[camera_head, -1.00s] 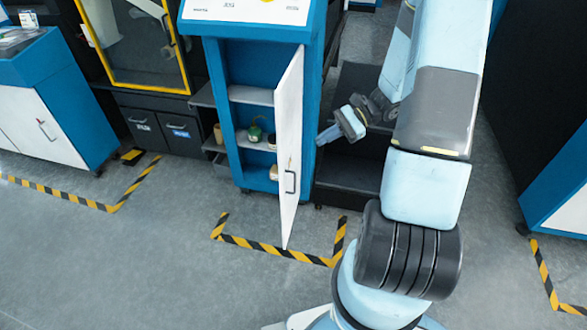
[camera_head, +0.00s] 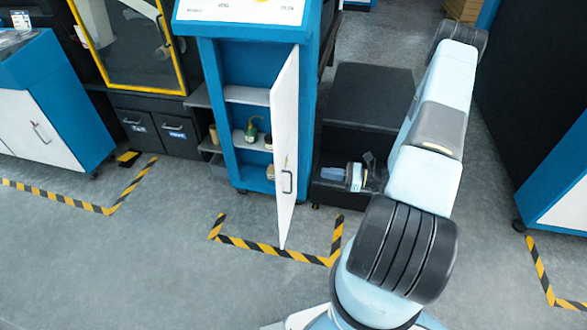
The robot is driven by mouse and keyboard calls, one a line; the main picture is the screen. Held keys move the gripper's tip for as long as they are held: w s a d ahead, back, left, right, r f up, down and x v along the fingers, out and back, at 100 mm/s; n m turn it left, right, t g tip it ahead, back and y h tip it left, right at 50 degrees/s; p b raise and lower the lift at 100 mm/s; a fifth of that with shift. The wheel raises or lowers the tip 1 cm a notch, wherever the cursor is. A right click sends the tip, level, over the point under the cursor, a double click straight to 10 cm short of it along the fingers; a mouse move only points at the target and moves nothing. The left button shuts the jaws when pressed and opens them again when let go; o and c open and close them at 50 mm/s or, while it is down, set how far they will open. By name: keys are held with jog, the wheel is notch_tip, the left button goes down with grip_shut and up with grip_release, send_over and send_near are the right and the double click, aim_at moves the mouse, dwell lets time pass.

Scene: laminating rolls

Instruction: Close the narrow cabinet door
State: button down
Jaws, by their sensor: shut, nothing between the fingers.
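The narrow cabinet (camera_head: 207,62) is blue and stands upright in the middle. Its white door (camera_head: 285,125) is swung wide open toward me, hinged on the right side, with a dark handle (camera_head: 287,182) low on it. The open front shows shelves with small items. My gripper (camera_head: 325,173) is to the right of the door and apart from it, in front of the dark unit, pointing left. It is shut and empty. Part of my wrist is hidden behind my arm.
A low dark stepped unit (camera_head: 365,100) stands right of the cabinet. A green bottle (camera_head: 251,131) is on a cabinet shelf. Yellow-black floor tape (camera_head: 275,250) outlines the floor before the cabinet. Another blue-white cabinet (camera_head: 45,110) stands left. Grey floor in front is clear.

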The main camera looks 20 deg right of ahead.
aim_at(281, 167)
jog(key=x, duration=1.4)
